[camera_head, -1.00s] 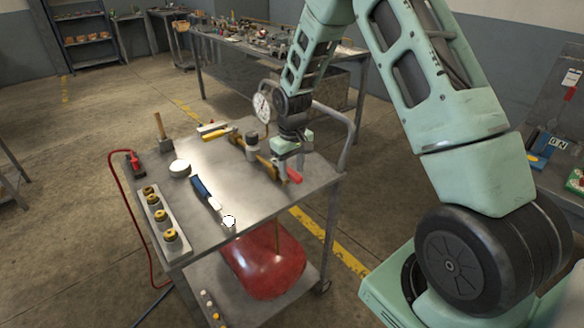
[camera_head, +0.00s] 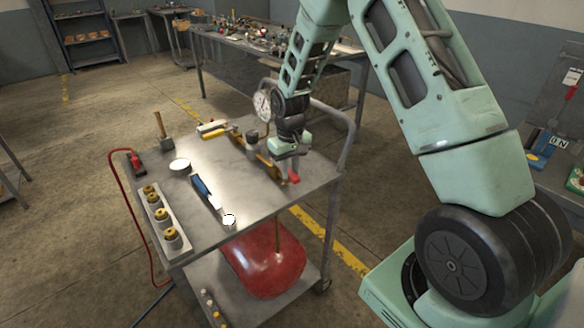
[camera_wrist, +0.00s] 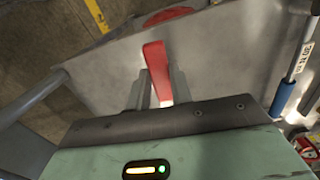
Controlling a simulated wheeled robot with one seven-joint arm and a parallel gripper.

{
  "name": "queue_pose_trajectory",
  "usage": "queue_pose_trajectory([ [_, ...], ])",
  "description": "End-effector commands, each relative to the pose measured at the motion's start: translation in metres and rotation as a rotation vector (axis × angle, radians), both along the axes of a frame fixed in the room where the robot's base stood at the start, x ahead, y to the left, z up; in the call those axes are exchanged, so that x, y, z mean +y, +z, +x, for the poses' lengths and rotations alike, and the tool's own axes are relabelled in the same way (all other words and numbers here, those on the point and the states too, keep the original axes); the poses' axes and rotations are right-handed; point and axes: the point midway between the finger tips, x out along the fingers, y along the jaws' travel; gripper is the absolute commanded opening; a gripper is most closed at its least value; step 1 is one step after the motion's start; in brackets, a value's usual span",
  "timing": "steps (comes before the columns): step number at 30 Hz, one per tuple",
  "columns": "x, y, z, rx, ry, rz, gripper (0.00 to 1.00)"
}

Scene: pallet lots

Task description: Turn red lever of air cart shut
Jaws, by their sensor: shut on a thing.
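The air cart's top (camera_head: 255,195) is a grey metal table in the head view, with a red tank (camera_head: 265,265) on its lower shelf. The red lever (camera_head: 293,178) is on the brass pipework near the cart's right edge, partly hidden by my gripper (camera_head: 283,167). In the wrist view the red lever (camera_wrist: 156,65) stands between the two grey fingers of my gripper (camera_wrist: 160,88), which are shut on it. The lever's pivot is hidden from the wrist view.
A round gauge (camera_head: 262,105) stands behind my wrist, near the cart's curved handle (camera_head: 345,150). A blue-handled tool (camera_head: 203,188), a white tin (camera_head: 180,165), a mallet (camera_head: 163,135) and a rail of brass fittings (camera_head: 155,215) occupy the top.

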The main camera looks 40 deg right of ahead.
Motion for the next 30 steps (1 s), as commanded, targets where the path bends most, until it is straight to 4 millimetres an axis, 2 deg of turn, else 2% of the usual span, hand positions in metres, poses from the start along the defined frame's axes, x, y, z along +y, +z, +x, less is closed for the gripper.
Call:
queue_pose_trajectory([
  [14,0.035,0.001,0.009,0.000,-0.403,-0.001,0.00],
  [30,0.069,0.002,0.039,-0.002,-0.917,0.000,0.00],
])
